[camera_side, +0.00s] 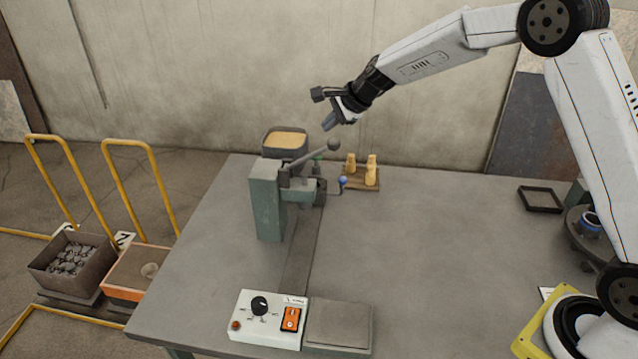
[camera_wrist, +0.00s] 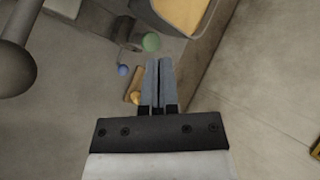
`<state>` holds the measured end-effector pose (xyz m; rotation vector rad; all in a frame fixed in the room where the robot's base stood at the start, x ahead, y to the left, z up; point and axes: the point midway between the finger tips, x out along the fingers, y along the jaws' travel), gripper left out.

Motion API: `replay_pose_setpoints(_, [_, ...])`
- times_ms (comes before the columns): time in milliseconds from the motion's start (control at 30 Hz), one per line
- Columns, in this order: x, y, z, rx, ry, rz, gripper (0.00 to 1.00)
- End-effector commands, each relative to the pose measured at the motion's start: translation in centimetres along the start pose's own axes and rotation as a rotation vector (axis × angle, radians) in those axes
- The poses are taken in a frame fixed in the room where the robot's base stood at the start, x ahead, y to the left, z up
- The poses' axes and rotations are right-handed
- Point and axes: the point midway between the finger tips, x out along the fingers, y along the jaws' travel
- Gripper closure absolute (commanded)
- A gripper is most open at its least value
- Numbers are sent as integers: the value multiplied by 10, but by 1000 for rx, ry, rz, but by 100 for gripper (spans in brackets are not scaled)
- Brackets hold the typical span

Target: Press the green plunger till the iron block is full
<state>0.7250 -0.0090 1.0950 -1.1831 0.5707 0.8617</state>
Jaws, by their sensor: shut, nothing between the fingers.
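The green plunger shows as a round green knob (camera_wrist: 151,42) in the wrist view, just ahead of the fingertips and slightly left. In the side view the green knob (camera_side: 318,156) is small, beside the green press stand (camera_side: 266,205) and partly behind the lever. My gripper (camera_side: 328,125) is shut and empty, in the air above the press, apart from the knob; its closed fingers (camera_wrist: 159,63) show in the wrist view. A small dark block (camera_side: 321,187) sits below the knob; I cannot tell if it is the iron block or how full it is.
A dark hopper (camera_side: 285,152) holds yellow material. A blue ball (camera_side: 343,180) and a wooden tray (camera_side: 360,184) with yellow pieces stand to the right. A control box (camera_side: 268,319) is in front. The table's right middle is clear.

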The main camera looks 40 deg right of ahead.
Motion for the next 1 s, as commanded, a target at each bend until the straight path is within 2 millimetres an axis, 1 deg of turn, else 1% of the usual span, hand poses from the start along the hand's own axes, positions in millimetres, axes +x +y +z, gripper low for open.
replay_pose_setpoints(33, [5, -9, -2, 50, -11, -17, 100])
replay_pose_setpoints(133, [10, -24, -4, 137, -34, -46, 100])
replay_pose_setpoints(333, [17, -43, -6, 250, -68, -80, 100])
replay_pose_setpoints(533, [18, -48, -7, 282, -79, -91, 100])
replay_pose_setpoints(1000, [20, -46, -8, 279, -78, -89, 100])
